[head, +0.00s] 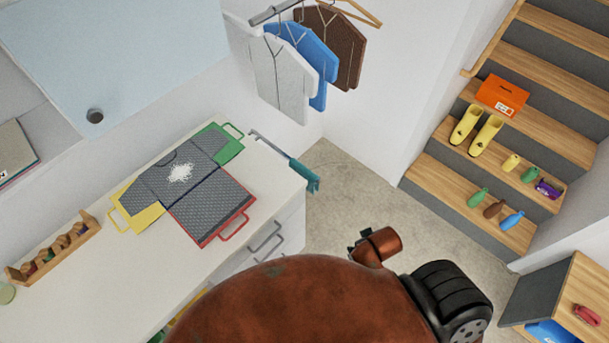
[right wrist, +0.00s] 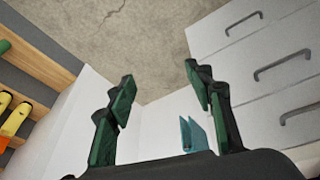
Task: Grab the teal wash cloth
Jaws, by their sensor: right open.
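The teal wash cloth (head: 304,176) hangs from a grey rail at the far right end of the white counter in the head view. It also shows in the right wrist view (right wrist: 193,136), low and just right of centre, beyond the base of the fingers. My right gripper (right wrist: 160,80) is open and empty, its two green-padded fingers wide apart, and the cloth is not between the fingertips. In the head view only a small part of this gripper (head: 359,239) shows, below and right of the cloth. My left gripper is not in view.
Drawers with grey handles (right wrist: 284,70) line the counter front. A folded grey mat with coloured handles (head: 210,195) lies on the counter (head: 120,270). Wooden stairs (head: 445,180) with boots and bottles stand at right. Shirts (head: 310,60) hang above. Floor (head: 350,190) between is clear.

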